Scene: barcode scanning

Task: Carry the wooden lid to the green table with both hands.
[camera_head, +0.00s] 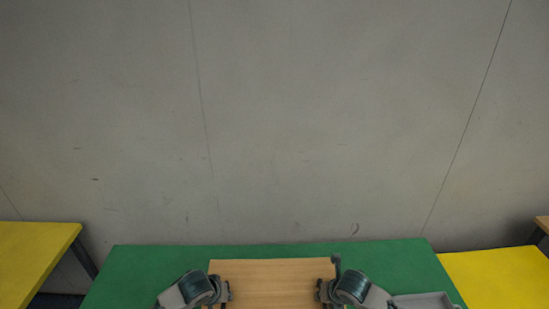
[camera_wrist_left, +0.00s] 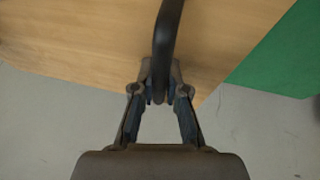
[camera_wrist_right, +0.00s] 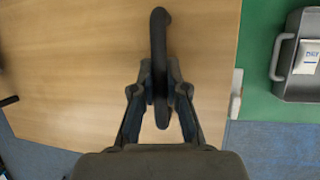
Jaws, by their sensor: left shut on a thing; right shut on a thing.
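The wooden lid (camera_head: 270,284) is a flat light-brown board with dark handles, and in the head view it overlaps the green table (camera_head: 145,262). My left gripper (camera_head: 224,291) is shut on a dark handle (camera_wrist_left: 169,35) at the lid's left side. My right gripper (camera_head: 323,291) is shut on the other dark handle (camera_wrist_right: 159,45) at its right side. In the left wrist view the lid (camera_wrist_left: 75,35) has grey floor showing below its near edge and green tabletop beyond one corner. I cannot tell whether the lid touches the table.
A grey tray (camera_wrist_right: 283,72) with a white packet (camera_wrist_right: 308,57) is on the green table, right of the lid. A small white piece (camera_wrist_right: 236,93) shows at the lid's edge. Yellow tables stand left (camera_head: 35,255) and right (camera_head: 500,280). A grey wall (camera_head: 300,120) is behind.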

